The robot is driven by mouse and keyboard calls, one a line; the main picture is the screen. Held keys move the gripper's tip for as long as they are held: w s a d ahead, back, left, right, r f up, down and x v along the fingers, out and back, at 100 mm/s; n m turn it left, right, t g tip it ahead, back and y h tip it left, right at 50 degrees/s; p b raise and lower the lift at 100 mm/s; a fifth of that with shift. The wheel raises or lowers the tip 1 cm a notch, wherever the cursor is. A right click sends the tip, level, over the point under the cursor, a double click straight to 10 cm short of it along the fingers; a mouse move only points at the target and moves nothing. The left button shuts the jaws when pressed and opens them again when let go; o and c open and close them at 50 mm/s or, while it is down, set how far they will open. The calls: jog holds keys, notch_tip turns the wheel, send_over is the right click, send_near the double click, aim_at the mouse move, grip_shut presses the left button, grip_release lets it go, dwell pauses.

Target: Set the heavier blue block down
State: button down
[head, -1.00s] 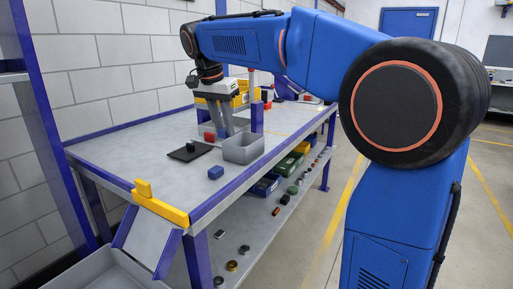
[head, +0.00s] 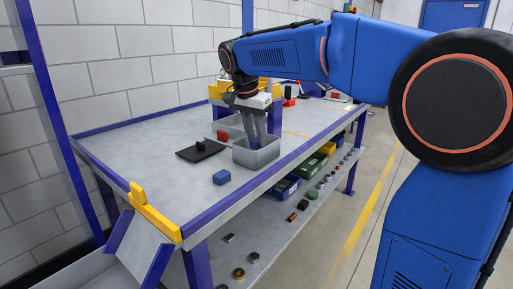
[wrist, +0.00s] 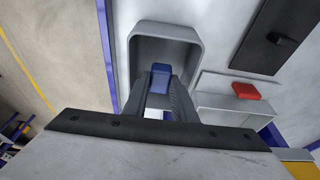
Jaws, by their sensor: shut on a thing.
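My gripper (head: 258,143) points down over the open grey bin (head: 257,160) near the table's front edge. In the wrist view my gripper (wrist: 159,92) is shut on a blue block (wrist: 160,76), with the grey bin (wrist: 136,45) below and behind it. Another blue block (head: 221,177) sits on the table (head: 160,160), left of and nearer than the bin. The pictures do not show which block is heavier.
A black plate with a knob (head: 200,150) lies left of the bin. A red block (head: 222,136) sits by a light tray behind it. A yellow corner piece (head: 155,212) edges the near end. Bare table lies around the loose blue block.

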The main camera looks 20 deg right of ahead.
aim_at(255, 140)
jog(key=shift+f, duration=1.8)
jog(key=shift+f, duration=0.15)
jog(key=c, duration=1.5)
grip_release()
jog(key=shift+o, duration=0.2)
jog(key=v, duration=1.2)
jog(key=s+d+f+n+t+y, duration=0.1)
jog(key=s+d+f+n, duration=0.2)
jog(key=s+f, duration=0.5)
jog(key=s+d+f+n+t, duration=0.1)
jog(key=s+d+f+n, duration=0.2)
jog(key=s+f, duration=0.6)
jog(key=s+d+f+n+t+y, duration=0.1)
jog(key=s+d+f+n, duration=0.3)
jog(key=s+f, duration=0.4)
jog(key=s, duration=0.6)
jog(key=shift+f+n+y, duration=0.3)
jog(key=shift+f+n, duration=0.05)
jog(key=shift+n, duration=0.05)
